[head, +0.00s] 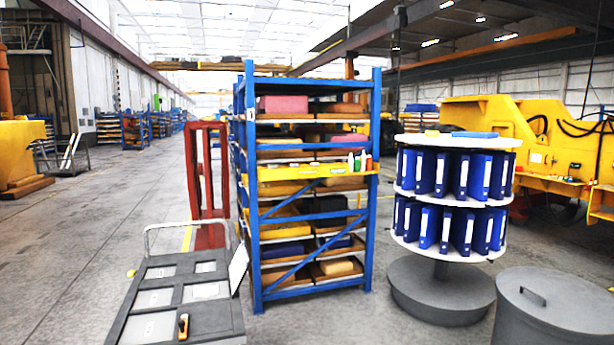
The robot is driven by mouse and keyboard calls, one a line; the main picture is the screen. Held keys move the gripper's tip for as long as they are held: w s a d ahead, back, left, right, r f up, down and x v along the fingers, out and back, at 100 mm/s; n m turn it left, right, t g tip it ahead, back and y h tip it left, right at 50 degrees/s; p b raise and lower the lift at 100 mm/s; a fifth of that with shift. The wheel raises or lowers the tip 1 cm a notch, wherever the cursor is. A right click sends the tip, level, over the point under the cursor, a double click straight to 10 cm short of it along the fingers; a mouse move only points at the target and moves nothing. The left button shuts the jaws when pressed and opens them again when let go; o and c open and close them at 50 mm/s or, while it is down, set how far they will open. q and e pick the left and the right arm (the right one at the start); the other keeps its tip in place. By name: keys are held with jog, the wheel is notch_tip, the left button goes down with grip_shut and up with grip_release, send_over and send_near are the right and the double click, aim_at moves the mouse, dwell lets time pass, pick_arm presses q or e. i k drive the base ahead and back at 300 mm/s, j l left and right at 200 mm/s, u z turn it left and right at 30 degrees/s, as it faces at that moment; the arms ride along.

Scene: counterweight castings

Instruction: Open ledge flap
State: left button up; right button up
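A yellow ledge (300,173) runs across the front of the blue rack (377,190), at about mid height, in the middle of the head view. Dark lettering shows on its front, too small to read. Several small bottles (358,163) stand at its right end. I cannot tell which part is the flap, or whether it is open or shut. Neither of my grippers is in view.
A dark flat cart (158,272) with a loop handle and an orange-handled tool (183,326) stands front left. A round white stand (455,142) of blue binders and a grey lidded drum (550,310) stand right. A red frame (193,185) is behind the cart.

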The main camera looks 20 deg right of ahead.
aim_at(333, 171)
jog(key=i+l+z, duration=0.4)
jog(key=i, duration=0.65)
jog(key=i+z, duration=0.35)
jog(key=i, duration=2.35)
jog(key=l, duration=0.1)
